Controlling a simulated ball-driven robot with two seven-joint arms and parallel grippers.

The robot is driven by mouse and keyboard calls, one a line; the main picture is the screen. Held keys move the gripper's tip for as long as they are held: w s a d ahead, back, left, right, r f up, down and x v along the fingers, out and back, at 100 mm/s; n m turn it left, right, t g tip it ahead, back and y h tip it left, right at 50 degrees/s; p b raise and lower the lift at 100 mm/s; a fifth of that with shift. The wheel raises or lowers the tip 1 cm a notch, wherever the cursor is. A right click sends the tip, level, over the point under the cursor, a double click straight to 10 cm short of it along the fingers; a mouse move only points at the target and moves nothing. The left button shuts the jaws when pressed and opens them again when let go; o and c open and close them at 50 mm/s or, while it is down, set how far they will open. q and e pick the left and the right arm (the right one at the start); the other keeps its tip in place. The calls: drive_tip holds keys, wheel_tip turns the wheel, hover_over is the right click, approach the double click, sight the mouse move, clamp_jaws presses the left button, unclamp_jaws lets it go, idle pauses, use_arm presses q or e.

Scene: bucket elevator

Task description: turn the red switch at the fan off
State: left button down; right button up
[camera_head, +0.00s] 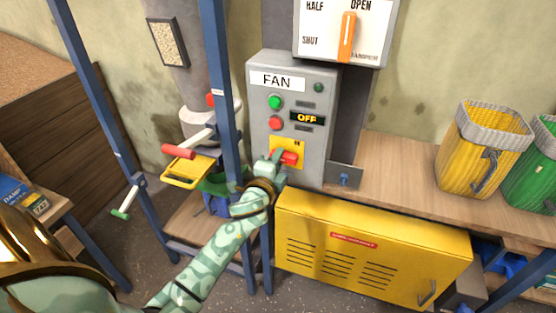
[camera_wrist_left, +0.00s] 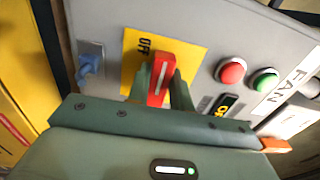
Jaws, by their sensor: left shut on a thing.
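The grey fan box (camera_head: 323,85) with the "FAN" label stands in the middle of the head view. Its red switch (camera_head: 290,158) sits on a yellow plate (camera_head: 296,144) low on the box. My left gripper (camera_head: 281,160) is shut on the switch. In the left wrist view the red handle (camera_wrist_left: 161,78) lies between the two fingers, with "OFF" printed on the plate beside its far end. In the head view the handle points right, roughly level. The small display (camera_head: 307,118) reads "OFF". My right gripper is out of view.
A green button (camera_head: 275,102) and a red button (camera_head: 276,123) sit above the switch. A blue post (camera_head: 222,90) stands close left of the box. A yellow cabinet (camera_head: 370,247) is below. A yellow bucket (camera_head: 480,150) stands on the bench at right.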

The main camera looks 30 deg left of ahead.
use_arm(q)
drive_tip(key=c, duration=1.2)
unclamp_jaws()
drive_tip(key=shift+c, duration=0.2)
drive_tip(key=shift+s, duration=0.1)
drive_tip(key=b+v, duration=0.1)
drive_tip(key=v, duration=1.5)
drive_tip(key=shift+s+d, duration=0.1)
drive_tip(key=shift+d, duration=0.05)
